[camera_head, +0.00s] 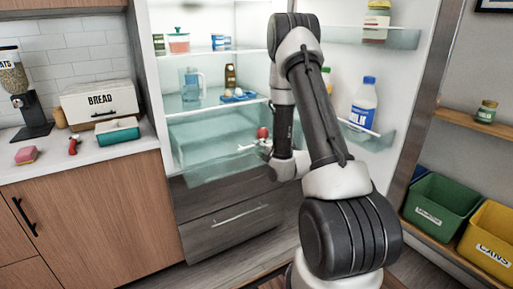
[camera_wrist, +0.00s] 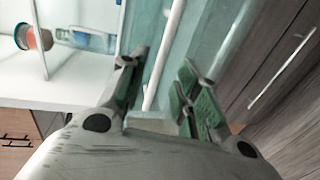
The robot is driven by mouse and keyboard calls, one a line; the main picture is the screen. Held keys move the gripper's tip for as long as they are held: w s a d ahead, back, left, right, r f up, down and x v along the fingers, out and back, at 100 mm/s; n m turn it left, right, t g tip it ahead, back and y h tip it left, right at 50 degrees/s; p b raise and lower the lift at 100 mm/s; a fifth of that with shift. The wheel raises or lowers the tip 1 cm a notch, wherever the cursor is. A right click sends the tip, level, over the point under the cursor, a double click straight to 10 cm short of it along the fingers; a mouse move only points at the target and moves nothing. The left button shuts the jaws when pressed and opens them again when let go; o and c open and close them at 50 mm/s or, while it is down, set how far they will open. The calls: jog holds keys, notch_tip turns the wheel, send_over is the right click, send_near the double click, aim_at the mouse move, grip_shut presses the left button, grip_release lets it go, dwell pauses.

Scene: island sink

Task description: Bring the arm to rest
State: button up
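My arm reaches into the open fridge in the head view, and my gripper (camera_head: 256,144) is at the front of the clear fridge drawer (camera_head: 210,165). In the wrist view my gripper (camera_wrist: 165,85) has its two green-padded fingers apart, with nothing held between them. A pale bar, seemingly a shelf or drawer edge, runs behind the gap. A small red round item (camera_head: 262,132) shows just above the gripper in the head view. I cannot tell whether it touches the gripper.
The open fridge door with a milk bottle (camera_head: 363,102) is close on the right of my arm. Green (camera_head: 438,205) and yellow (camera_head: 490,238) bins stand at the right. A counter with a bread box (camera_head: 100,103) is at the left.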

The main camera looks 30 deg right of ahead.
jog(key=s, duration=0.2)
jog(key=shift+s+r, duration=0.25)
jog(key=shift+s, duration=0.05)
